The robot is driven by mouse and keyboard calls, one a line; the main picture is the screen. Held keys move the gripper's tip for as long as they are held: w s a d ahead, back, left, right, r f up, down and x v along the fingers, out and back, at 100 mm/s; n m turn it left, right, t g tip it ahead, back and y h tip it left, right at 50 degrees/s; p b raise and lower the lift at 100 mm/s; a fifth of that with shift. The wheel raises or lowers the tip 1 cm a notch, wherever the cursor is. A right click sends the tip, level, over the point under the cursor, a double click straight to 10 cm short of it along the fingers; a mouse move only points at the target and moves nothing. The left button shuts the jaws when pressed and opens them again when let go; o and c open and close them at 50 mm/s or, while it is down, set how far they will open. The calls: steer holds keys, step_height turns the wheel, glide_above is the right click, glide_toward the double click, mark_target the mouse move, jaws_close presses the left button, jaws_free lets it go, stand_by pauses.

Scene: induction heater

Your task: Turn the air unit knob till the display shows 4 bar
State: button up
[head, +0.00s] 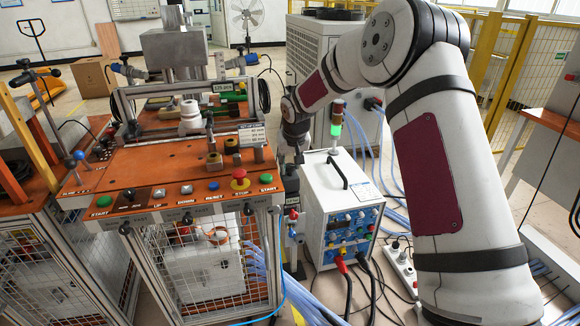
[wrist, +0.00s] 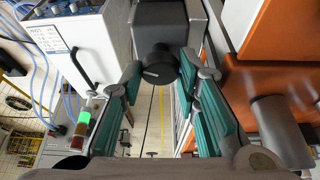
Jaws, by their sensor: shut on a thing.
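The round black knob (wrist: 158,64) sits at the end of the dark grey air unit (wrist: 170,22) in the wrist view. My gripper (wrist: 160,74) has its teal-padded fingers on either side of the knob, with the fingertips shut on it. In the head view my gripper (head: 296,152) points down between the orange-topped bench and the white power unit. The knob is hidden there by the gripper.
The orange bench (head: 140,180) with several push buttons is close on the left in the head view. The white power unit (head: 325,195), with a green-lit signal lamp (head: 336,130), is close on the right. Cables and a power strip (head: 400,268) lie on the floor.

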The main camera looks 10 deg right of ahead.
steer(key=shift+m+b, duration=0.35)
steer(key=shift+m, duration=0.15)
steer(key=o, duration=1.1)
steer(key=shift+a, duration=0.1)
steer(key=shift+o, duration=0.2)
steer(key=shift+r, duration=0.1)
steer(key=v, duration=0.7)
steer(key=shift+r, duration=0.4)
steer(key=shift+s, duration=0.15)
